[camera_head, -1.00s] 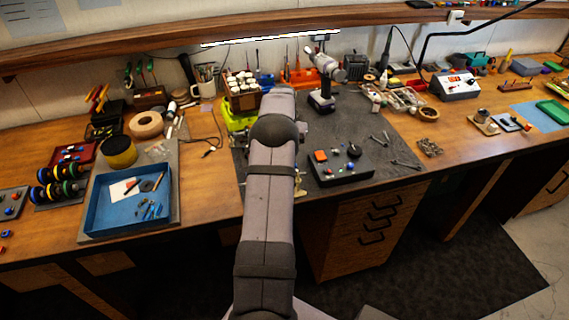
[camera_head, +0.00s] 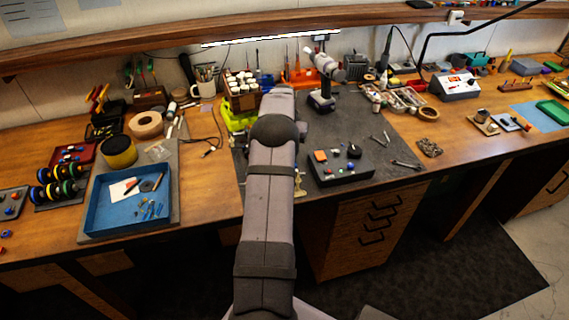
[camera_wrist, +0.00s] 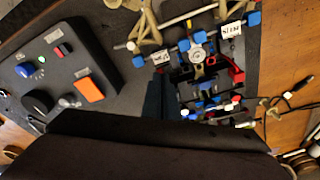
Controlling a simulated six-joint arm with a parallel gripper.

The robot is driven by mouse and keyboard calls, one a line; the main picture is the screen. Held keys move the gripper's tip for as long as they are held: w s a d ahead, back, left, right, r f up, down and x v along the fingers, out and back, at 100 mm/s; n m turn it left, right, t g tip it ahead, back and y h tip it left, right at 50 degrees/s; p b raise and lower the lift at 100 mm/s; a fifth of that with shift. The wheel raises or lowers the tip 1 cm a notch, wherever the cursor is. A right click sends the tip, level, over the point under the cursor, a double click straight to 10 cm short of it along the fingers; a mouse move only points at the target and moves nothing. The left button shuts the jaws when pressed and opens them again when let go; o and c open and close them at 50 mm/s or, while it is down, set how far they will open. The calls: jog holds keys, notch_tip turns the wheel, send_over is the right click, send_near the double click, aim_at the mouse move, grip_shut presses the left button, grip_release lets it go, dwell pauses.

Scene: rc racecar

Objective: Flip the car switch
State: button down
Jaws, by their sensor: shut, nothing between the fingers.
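An open car chassis (camera_wrist: 197,75) with blue-ended parts, white labels and a red part (camera_wrist: 236,74) shows in the wrist view, right of centre. I cannot tell which part is its switch. In the head view my arm covers much of this area. My gripper (camera_wrist: 160,98) is dark and shut, with nothing held. Its tips overlap the near left side of the chassis in the picture; I cannot tell whether they touch it. In the head view the gripper is hidden behind my arm.
A black control box (camera_head: 337,171) stands right of my arm; the wrist view shows its orange switch (camera_wrist: 89,89), knobs and a green light. A blue tray (camera_head: 100,228) lies left. Loose tools lie right on the grey mat (camera_head: 375,120).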

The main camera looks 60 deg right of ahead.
jog(key=shift+a+f+b, duration=0.1)
jog(key=shift+f+b, duration=0.35)
jog(key=shift+f, duration=0.35)
dwell(0.8)
notch_tip(320, 180, up, 7)
jog(key=p, duration=0.4)
jog(key=shift+p, duration=0.4)
dwell(0.5)
